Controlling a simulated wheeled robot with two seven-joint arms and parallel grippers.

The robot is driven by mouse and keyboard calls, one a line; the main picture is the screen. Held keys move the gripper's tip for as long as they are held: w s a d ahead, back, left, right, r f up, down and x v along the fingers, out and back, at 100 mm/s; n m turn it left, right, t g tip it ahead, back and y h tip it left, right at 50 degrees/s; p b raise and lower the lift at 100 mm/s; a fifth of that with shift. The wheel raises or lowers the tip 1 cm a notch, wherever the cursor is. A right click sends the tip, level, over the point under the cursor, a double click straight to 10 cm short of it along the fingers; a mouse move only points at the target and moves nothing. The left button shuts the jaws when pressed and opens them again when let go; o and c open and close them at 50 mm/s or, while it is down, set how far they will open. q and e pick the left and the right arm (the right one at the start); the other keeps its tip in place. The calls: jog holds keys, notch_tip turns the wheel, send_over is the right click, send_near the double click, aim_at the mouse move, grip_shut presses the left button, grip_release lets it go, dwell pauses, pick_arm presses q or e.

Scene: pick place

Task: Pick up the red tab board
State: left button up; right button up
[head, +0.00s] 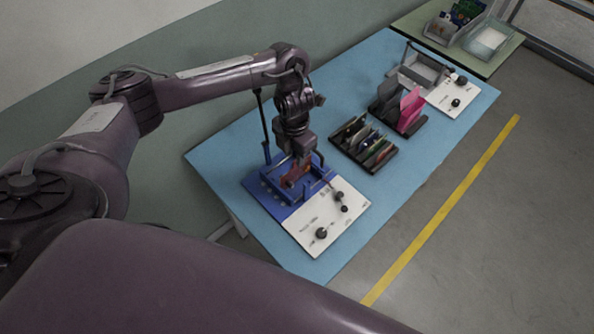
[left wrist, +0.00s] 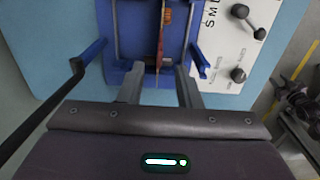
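The red tab board (head: 296,172) stands on edge in the blue fixture (head: 265,190), which is joined to a white panel with black knobs. In the left wrist view the board (left wrist: 160,38) is a thin reddish-orange strip seen edge-on. My left gripper (head: 293,160) is directly over the fixture, pointing down. In the left wrist view its two fingers (left wrist: 159,72) are apart, one on each side of the board's line, with visible gaps. I cannot tell how deep the fingertips reach beside the board. My right gripper does not show clearly.
A dark rack (head: 363,144) with several boards stands right of the fixture. Behind it are a pink and grey holder (head: 400,107) and another white panel fixture (head: 430,82). Bins (head: 487,42) sit on a far green table.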

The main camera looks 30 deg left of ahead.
aim_at(295, 167)
pick_arm(q)
notch_tip(295, 167, down, 2)
jog(key=shift+f, duration=0.1)
notch_tip(295, 167, down, 4)
jog(key=shift+w+b, duration=0.1)
jog(key=shift+b, duration=0.7)
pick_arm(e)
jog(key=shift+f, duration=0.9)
pick_arm(q)
grip_shut()
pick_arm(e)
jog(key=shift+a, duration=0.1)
